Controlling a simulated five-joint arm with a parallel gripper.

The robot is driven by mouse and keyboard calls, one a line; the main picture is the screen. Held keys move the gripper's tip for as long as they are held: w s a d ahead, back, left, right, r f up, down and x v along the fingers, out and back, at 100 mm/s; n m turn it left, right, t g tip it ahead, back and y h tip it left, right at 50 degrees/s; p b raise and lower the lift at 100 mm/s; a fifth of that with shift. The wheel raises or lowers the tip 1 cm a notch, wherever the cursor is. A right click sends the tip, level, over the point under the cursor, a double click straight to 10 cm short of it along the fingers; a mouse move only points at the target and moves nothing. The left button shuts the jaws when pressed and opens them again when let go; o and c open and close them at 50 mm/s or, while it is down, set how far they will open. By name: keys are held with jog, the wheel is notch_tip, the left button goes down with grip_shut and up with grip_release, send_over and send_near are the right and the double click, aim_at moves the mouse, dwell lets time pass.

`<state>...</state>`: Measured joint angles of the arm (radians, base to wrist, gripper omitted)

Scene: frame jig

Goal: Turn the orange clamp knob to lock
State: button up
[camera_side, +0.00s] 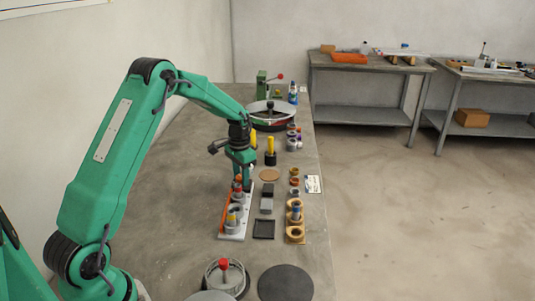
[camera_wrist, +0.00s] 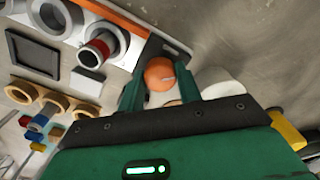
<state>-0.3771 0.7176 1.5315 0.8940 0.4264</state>
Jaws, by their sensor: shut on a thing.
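The orange clamp knob (camera_wrist: 159,72) is a round ball between the two fingers of my gripper (camera_wrist: 162,88) in the wrist view, with a pale line on its face. The fingers are shut on it from both sides. The white frame jig (camera_wrist: 126,50) with an orange strip lies just beyond, holding grey ring sockets; one has a red-banded cylinder (camera_wrist: 98,48) in it. In the side view my gripper (camera_side: 243,184) is low at the far end of the white jig (camera_side: 232,238). The knob cannot be made out clearly there.
A black square tray (camera_side: 264,229) and wooden rings (camera_side: 295,234) lie right of the jig. A red-knobbed round fixture (camera_side: 224,265) and a dark disc (camera_side: 286,283) are in front. A large round lidded pot (camera_side: 270,118) stands behind. Bare bench lies left of the jig.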

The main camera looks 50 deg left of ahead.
jog(key=m, duration=0.4)
jog(key=shift+w+r+m, duration=0.1)
jog(key=shift+m, duration=2.1)
jog(key=o, duration=1)
jog(key=shift+r, duration=3.85)
jog(key=shift+r, duration=0.1)
